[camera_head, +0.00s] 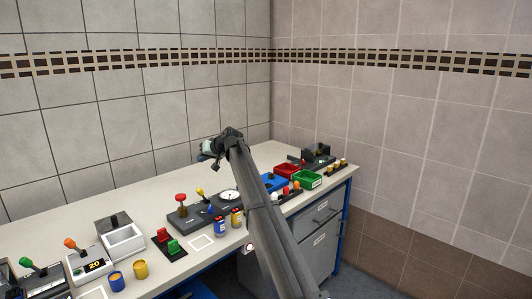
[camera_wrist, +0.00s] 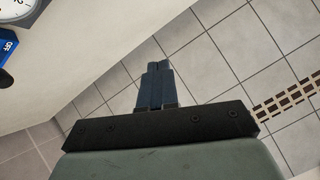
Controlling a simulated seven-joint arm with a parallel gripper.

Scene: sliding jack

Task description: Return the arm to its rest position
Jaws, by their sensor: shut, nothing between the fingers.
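My gripper (camera_wrist: 157,68) shows in the wrist view with its two dark fingers together and nothing between them. Beyond the fingertips are the tiled wall and a light bench edge. In the head view my arm rises from the bottom centre, and my gripper (camera_head: 208,147) is at its upper end, small and partly hidden by the wrist. It appears raised over the back of the bench, in front of the left wall, and touches nothing that I can see.
The bench (camera_head: 140,193) carries several devices: a red-knobbed unit (camera_head: 181,200), a round dial (camera_head: 230,195), a white box (camera_head: 122,240), a red bin (camera_head: 286,170) and a green bin (camera_head: 306,177). A grey cabinet (camera_head: 318,240) is underneath.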

